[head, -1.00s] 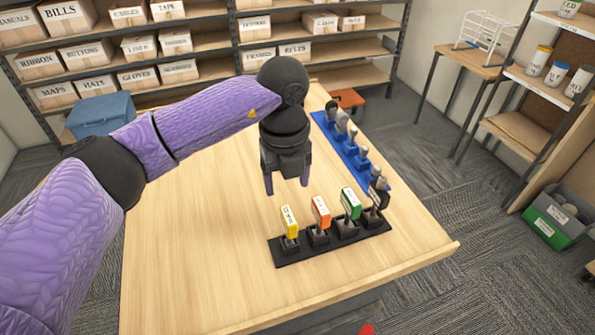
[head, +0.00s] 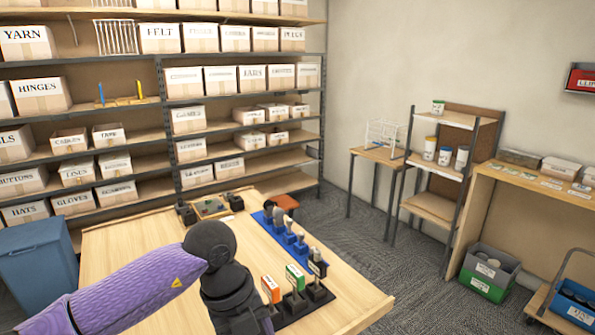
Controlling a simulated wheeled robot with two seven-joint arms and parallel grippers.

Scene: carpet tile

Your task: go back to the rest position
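My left arm, purple with black joints, comes in from the lower left over the wooden table (head: 125,250). My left gripper (head: 240,312) points down at the bottom edge of the head view. Its fingertips are cut off or hidden, so I cannot tell how far apart they are. It is left of a black rack (head: 318,296) that holds upright stamps, among them an orange one (head: 270,289) and a green one (head: 295,277). The rack's left part is hidden behind the gripper. My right gripper is not in view.
A blue rack (head: 268,224) with several dark-handled pieces and a small tray (head: 210,207) lie on the table's far part. A blue bin (head: 38,268) stands at left. Shelves of labelled boxes (head: 185,80) line the back. Carpet (head: 375,235) is clear right of the table.

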